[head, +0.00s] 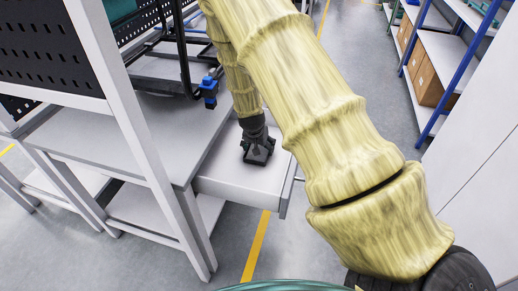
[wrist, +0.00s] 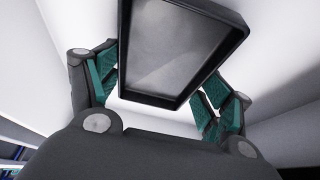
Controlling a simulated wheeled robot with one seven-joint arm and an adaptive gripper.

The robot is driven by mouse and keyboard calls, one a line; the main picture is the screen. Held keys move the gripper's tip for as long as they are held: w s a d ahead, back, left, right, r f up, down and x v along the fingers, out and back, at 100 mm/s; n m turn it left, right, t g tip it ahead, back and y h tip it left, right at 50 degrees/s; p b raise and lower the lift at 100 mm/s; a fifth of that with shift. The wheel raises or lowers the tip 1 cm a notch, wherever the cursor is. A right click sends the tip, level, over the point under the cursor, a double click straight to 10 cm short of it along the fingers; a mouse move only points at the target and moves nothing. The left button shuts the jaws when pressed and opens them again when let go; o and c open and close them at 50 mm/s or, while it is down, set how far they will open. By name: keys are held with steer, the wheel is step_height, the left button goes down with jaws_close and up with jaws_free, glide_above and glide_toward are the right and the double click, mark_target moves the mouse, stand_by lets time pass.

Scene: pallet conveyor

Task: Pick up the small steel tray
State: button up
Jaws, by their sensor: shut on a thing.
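The small steel tray (wrist: 180,55) has a grey, slightly shiny floor and a raised dark rim. In the wrist view it lies between the green-padded fingers of my gripper (wrist: 160,92), which is shut on it, with a finger at each side edge. In the head view my gripper (head: 257,148) is over the pulled-out light grey drawer (head: 222,171), and the tray shows only as a small dark shape at the fingertips. I cannot tell whether the tray touches the drawer floor or is just above it. The tray's far end is cut off in the wrist view.
The drawer juts from a grey workbench (head: 180,130) with a black perforated panel (head: 50,45) at left. A blue clamp-like part (head: 208,90) stands on the bench beside my arm. Shelving with cardboard boxes (head: 430,80) is at right. Open floor lies between.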

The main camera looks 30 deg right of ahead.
step_height(320, 180, up, 9)
steer(key=shift+r+b, duration=0.2)
steer(key=shift+b, duration=0.1)
stand_by(0.6)
